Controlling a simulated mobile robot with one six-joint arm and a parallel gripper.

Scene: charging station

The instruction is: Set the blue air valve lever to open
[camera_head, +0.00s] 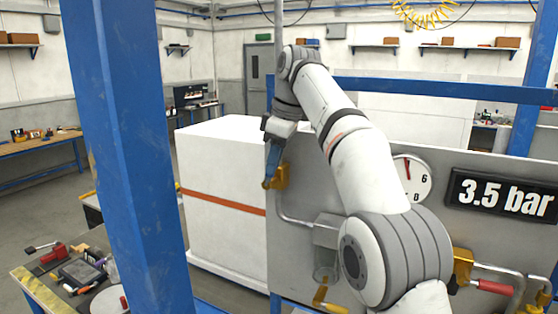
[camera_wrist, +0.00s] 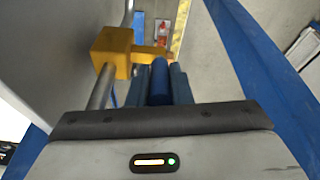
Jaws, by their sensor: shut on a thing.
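The blue air valve lever (camera_wrist: 159,80) lies between the two fingers of my gripper (camera_wrist: 161,84) in the wrist view, and the fingers are shut on it. The lever joins a yellow valve body (camera_wrist: 113,52) mounted on a grey pipe (camera_wrist: 101,88). In the head view my gripper (camera_head: 271,172) hangs down at the left edge of the grey panel, beside the yellow valve body (camera_head: 281,177). The lever is mostly hidden by the fingers there.
The grey panel (camera_head: 300,240) carries a gauge (camera_head: 411,178), a "3.5 bar" display (camera_head: 503,196) and a red-handled valve (camera_head: 490,286). A blue post (camera_head: 125,150) stands at the left. A white cabinet (camera_head: 225,165) stands behind the panel's left edge.

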